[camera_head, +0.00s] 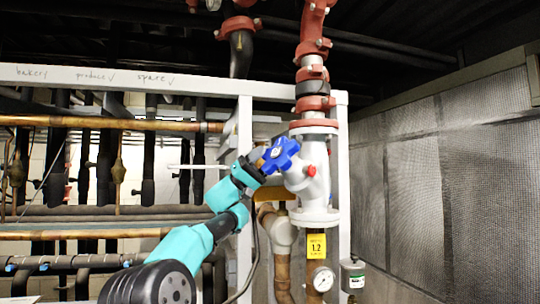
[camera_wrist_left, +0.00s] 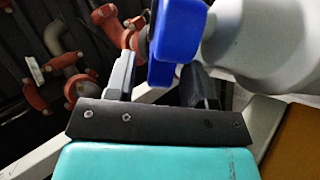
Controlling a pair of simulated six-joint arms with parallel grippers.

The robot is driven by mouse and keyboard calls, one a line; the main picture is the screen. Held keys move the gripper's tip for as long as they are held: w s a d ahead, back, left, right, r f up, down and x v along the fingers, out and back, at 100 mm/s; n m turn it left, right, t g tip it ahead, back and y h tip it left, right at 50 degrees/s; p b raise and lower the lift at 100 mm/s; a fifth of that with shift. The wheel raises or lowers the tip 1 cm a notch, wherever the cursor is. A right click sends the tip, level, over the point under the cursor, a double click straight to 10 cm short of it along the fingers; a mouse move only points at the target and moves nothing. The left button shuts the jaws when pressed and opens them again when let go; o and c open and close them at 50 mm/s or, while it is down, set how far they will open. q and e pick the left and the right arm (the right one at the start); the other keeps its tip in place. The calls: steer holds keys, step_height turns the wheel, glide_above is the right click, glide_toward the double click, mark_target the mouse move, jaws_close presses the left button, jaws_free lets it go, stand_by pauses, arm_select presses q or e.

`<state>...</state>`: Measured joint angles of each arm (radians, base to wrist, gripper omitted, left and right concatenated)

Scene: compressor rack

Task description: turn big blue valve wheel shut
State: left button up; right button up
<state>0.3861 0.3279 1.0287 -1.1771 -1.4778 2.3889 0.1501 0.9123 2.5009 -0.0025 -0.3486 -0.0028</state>
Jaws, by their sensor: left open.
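The big blue valve wheel (camera_head: 279,156) sits on the angled stem of a light grey valve body (camera_head: 314,180) in the middle of the head view. My left gripper (camera_head: 258,163) is at the wheel's left side. In the left wrist view the left gripper (camera_wrist_left: 160,80) is open, with one finger on each side of a lobe of the blue wheel (camera_wrist_left: 178,40). I cannot tell whether either finger touches the wheel. The grey valve body (camera_wrist_left: 270,45) fills the upper right there. My right gripper is not in view.
A white frame post (camera_head: 344,190) stands right of the valve. A pressure gauge (camera_head: 322,279) and a yellow 1.2 tag (camera_head: 316,246) are below it. Copper pipes (camera_head: 110,123) run at left. A mesh-covered coil wall (camera_head: 450,190) stands at right.

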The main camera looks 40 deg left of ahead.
arm_select(q)
steer(key=v, duration=1.5)
